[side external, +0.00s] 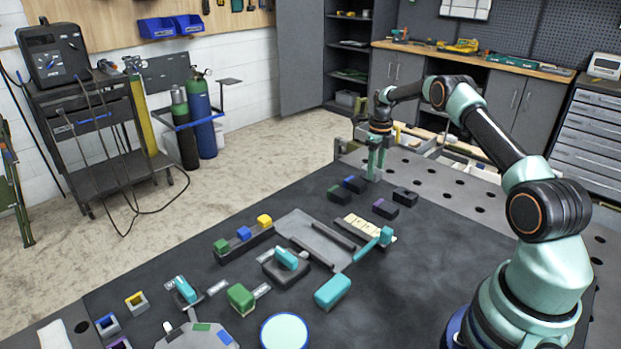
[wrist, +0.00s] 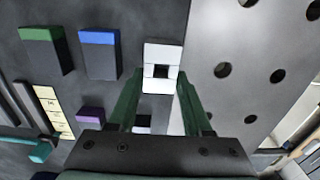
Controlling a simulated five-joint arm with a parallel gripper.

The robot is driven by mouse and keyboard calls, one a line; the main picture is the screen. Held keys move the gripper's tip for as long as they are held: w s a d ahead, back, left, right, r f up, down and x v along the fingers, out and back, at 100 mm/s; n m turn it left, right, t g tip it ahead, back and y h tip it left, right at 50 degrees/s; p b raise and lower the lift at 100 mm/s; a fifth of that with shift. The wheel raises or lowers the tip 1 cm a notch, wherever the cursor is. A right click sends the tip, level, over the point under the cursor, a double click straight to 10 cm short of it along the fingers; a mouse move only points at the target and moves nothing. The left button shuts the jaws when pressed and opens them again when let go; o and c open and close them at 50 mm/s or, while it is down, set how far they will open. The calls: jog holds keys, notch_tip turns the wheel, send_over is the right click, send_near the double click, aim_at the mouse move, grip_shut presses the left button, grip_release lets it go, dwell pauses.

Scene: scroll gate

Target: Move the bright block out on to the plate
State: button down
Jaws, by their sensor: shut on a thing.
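My gripper (side external: 373,176) is low at the far end of the dark mat, beside a blue-topped dark block (side external: 355,184). In the wrist view my gripper (wrist: 160,75) is shut on a white piece (wrist: 161,50) with a dark square in its middle. Its lower part is hidden, and I cannot tell whether it touches the mat. In the side view it is too small to make out. A pale round disc with a blue rim (side external: 285,331) lies at the front, and a flat grey plate (side external: 309,238) lies mid-mat. I cannot tell which is the task's plate.
A green-topped block (side external: 337,194), a purple-topped block (side external: 385,208) and a dark block (side external: 405,196) stand near my gripper. A teal-handled device (side external: 286,265) stands mid-mat. The mat's right side is fairly clear.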

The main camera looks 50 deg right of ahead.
jog(key=shift+f, duration=0.2)
jog(key=shift+f, duration=0.15)
jog(key=shift+c, duration=1.6)
grip_release()
jog(key=shift+f, duration=0.1)
